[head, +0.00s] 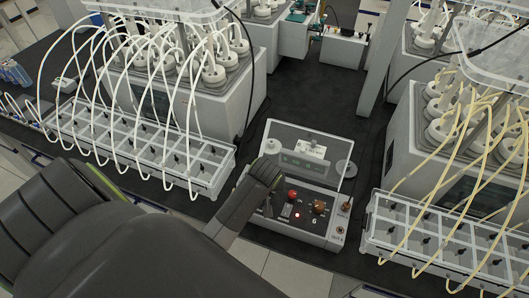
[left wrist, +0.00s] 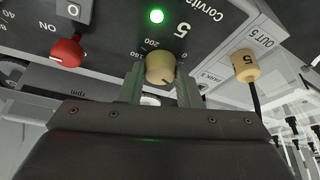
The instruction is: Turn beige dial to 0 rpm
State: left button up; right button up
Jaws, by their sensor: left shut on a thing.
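The beige dial (left wrist: 160,68) sits on the dark panel labelled 5 in the left wrist view, beside printed scale numbers that include 200. My left gripper (left wrist: 161,88) has one finger on each side of the dial and is shut on it. The dial's pointer setting is too small to read. In the head view my left gripper (head: 265,176) reaches down over the left part of the control box (head: 293,228) and hides the beige dial there. My right gripper does not show.
A lit green lamp (left wrist: 157,15), a red knob (left wrist: 67,50) and a beige plug (left wrist: 245,66) are near the dial. On the box are a red knob (head: 292,195) and an orange-brown dial (head: 319,207). Reactor racks with tubes (head: 140,148) stand on both sides.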

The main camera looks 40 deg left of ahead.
pick_arm(q)
jog(key=n+g+y, duration=0.1)
jog(key=n, duration=0.2)
jog(key=n+g, duration=0.1)
jog(key=n, duration=0.3)
jog(key=shift+w+d+y, duration=0.15)
jog(key=shift+w+y, duration=0.05)
jog(key=shift+y, duration=0.2)
jog(key=n+g, duration=0.1)
jog(key=n, duration=0.2)
jog(key=n+g, duration=0.1)
jog(key=n, duration=0.2)
jog(key=shift+w+n+g, duration=0.1)
jog(key=shift+n+g, duration=0.3)
jog(key=o, duration=1)
jog(key=shift+c, duration=0.2)
